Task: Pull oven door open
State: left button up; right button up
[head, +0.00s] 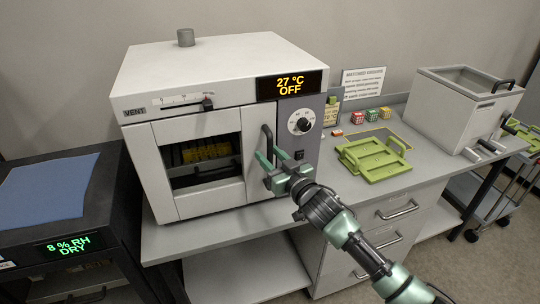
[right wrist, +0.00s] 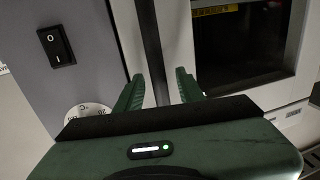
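The white oven (head: 215,75) stands on the bench, its display reading 27 °C OFF. Its door (head: 170,170) looks closed, and yellow things show on a rack behind the dark window. The door's dark vertical handle (head: 267,140) is at the door's right side. My right gripper (head: 269,160) is at the handle's lower part. In the right wrist view, the handle (right wrist: 153,50) runs between the two spread green fingers (right wrist: 158,90), with gaps seen beside it. Whether either finger touches it is hard to tell. My left gripper is out of view.
A green tray-like frame (head: 374,158) lies on the bench right of my right gripper, with small coloured blocks (head: 371,115) behind it. A grey open-topped bath (head: 455,110) stands further right. A dark cabinet (head: 112,200) reading 8 % RH DRY stands left of the oven.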

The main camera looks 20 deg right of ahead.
grip_shut()
dwell(1.3)
